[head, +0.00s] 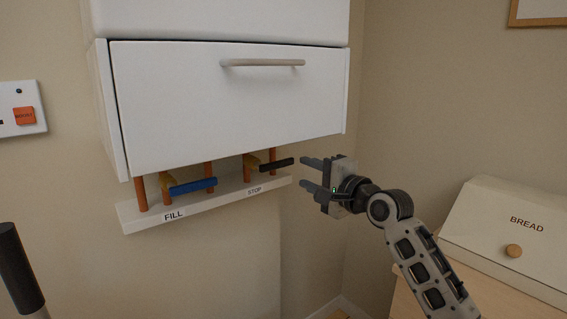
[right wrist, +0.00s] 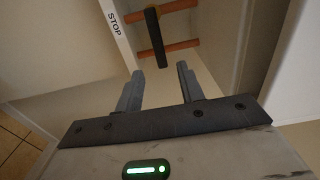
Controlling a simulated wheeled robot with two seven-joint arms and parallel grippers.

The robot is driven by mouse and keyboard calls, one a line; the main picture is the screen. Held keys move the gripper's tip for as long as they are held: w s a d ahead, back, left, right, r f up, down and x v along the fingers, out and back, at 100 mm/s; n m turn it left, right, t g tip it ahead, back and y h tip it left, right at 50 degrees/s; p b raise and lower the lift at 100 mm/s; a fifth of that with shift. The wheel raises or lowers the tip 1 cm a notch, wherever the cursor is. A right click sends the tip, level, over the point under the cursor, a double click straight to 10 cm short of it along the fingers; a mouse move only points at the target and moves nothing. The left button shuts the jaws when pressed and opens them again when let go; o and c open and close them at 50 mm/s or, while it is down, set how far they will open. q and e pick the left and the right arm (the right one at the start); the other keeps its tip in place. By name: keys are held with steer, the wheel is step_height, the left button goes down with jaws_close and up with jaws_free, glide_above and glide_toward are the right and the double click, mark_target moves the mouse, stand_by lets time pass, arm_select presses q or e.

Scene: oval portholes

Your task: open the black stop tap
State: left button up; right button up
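The black stop tap (head: 277,164) is a black lever on copper pipe under the white cabinet, above the STOP label (head: 254,190). In the head view its lever points right, toward my right gripper (head: 308,174). My right gripper is open and empty, a short gap to the right of the lever's end. In the right wrist view the black lever (right wrist: 155,38) stands ahead of the two fingers (right wrist: 158,88), roughly in line with the space between them, and crosses the copper pipes. My left gripper is not in view.
The blue fill tap (head: 193,186) is left of the black one, above the FILL label. The white cabinet (head: 230,95) hangs close above both taps. A white shelf strip (head: 215,203) runs below. A bread bin (head: 510,235) stands at the right.

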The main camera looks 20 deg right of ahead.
mark_target(285, 164)
steer(key=x, duration=0.9)
steer(key=shift+w, duration=0.15)
jaws_close()
